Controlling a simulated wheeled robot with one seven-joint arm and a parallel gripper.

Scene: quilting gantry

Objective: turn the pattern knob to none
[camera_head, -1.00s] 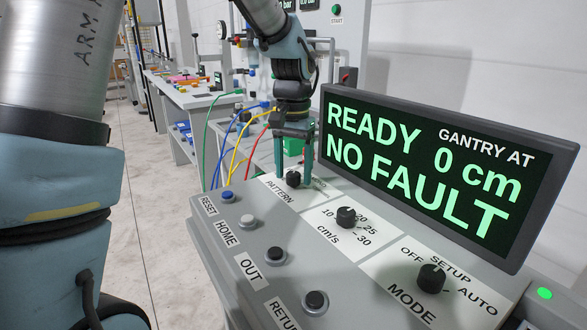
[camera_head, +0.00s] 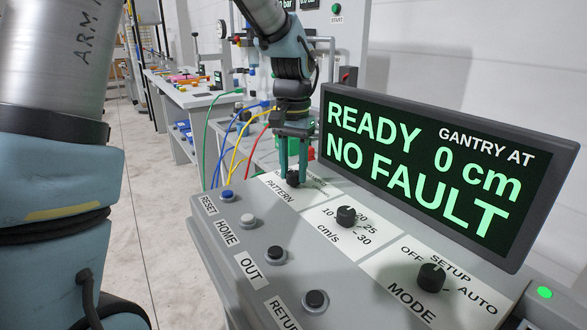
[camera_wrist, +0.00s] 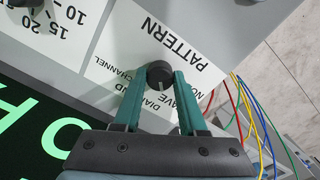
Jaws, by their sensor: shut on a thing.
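The black pattern knob (camera_head: 292,179) is at the far left end of the sloped panel, on a white plate marked PATTERN. My gripper (camera_head: 293,172) points down over it, with its two teal fingers at the knob's sides. In the wrist view the knob (camera_wrist: 159,74) sits between the fingertips, and my gripper is shut on it. The knob's white pointer line faces down the picture, toward the gripper body. Labels including DIAMOND, WAVE and CHANNEL show around it, partly covered by the fingers. I cannot tell exactly which label the pointer meets.
The cm/s knob (camera_head: 346,216) and mode knob (camera_head: 431,278) stand nearby on the panel. Push buttons (camera_head: 248,220) line its left side. The display (camera_head: 425,165), close behind on the right, reads READY, NO FAULT, GANTRY AT 0 cm. Coloured cables (camera_head: 232,150) hang left of my gripper.

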